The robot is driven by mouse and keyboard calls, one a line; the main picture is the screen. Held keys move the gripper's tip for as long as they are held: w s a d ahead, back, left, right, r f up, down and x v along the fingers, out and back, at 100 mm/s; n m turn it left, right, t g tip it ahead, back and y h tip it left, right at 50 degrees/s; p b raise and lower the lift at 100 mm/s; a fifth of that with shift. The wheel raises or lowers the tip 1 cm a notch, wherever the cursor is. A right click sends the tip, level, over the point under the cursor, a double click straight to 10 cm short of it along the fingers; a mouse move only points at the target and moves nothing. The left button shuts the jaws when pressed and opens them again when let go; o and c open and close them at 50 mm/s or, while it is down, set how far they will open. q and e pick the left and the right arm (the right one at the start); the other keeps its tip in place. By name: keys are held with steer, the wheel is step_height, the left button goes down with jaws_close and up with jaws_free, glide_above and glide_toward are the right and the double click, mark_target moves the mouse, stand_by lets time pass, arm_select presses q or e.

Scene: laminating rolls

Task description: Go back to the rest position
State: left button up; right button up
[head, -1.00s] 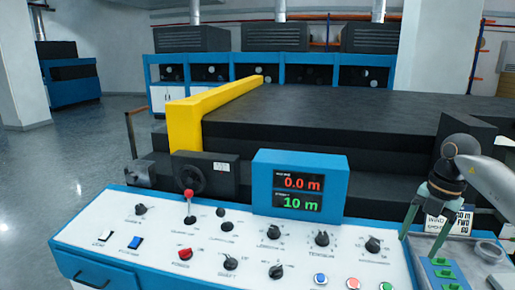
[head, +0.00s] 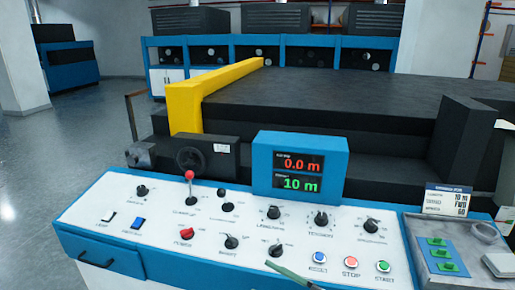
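The control panel (head: 130,205) fills the lower part of the head view, with knobs, a red-tipped lever (head: 189,188) and coloured buttons. Its blue display box (head: 255,165) reads 0.0 m in red and 10 m in green. A thin grey-green finger, which looks like part of my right gripper (head: 288,272), shows at the bottom edge in front of the panel, left of the blue button (head: 319,258). The rest of that gripper is out of frame, so its opening cannot be told. My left gripper is not in view.
Open floor (head: 50,160) lies to the left.

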steer(key=s+d+f+m+t+h, duration=0.2)
steer(key=d+f+m+t+h, duration=0.1)
steer(key=d+f+m+h, duration=0.25)
steer(key=s+d+f+m+t+h, duration=0.3)
steer(key=f+m+h, duration=0.25)
steer(key=m, duration=0.25)
steer(key=s+d+f+m+g+h, duration=0.2)
steer(key=s+f+g, duration=0.1)
steer(key=s+f, duration=0.3)
steer(key=s+d+f+m+g+h, duration=0.2)
steer(key=s+d+f+m+g, duration=0.1)
steer(key=s+f, duration=0.4)
steer(key=s, duration=0.2)
steer(key=shift+s+d+f, duration=0.2)
steer(key=shift+s+d, duration=0.1)
steer(key=shift+s, duration=0.1)
steer(key=shift+m, duration=0.25)
steer(key=shift+c, duration=0.2)
